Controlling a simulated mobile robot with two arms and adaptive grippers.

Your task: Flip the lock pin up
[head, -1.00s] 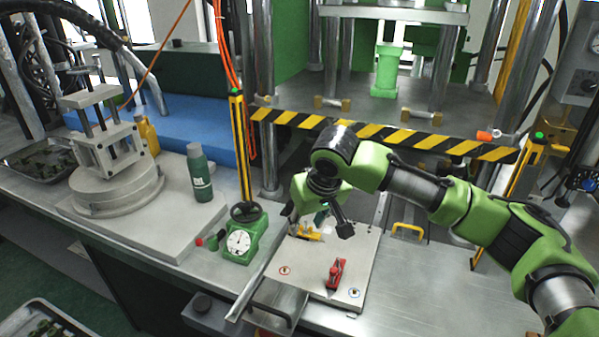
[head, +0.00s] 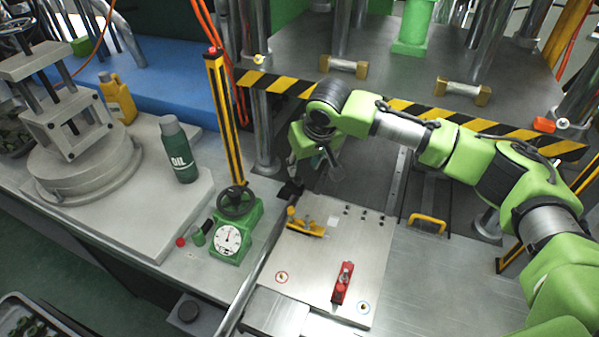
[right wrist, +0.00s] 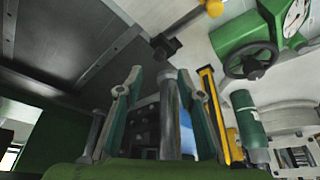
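My right gripper (head: 318,172) hangs past the far left corner of the metal plate (head: 318,271), near the black end (head: 290,189) of a long rod. In the right wrist view my gripper (right wrist: 160,78) is open, with its two green-padded fingers spread and nothing held. The black rod end (right wrist: 165,46) shows ahead of the fingers, apart from them. On the plate lie a yellow clamp-like piece (head: 305,224) at the far left and a red one (head: 342,283) at the near right. I cannot tell which part is the lock pin. My left gripper is not in view.
A green dial gauge with handwheel (head: 235,228) stands left of the plate, with a green oil bottle (head: 180,150) beyond it. A yellow-black post (head: 225,120) and striped bar (head: 275,84) border the press behind. The bench right of the plate is mostly clear.

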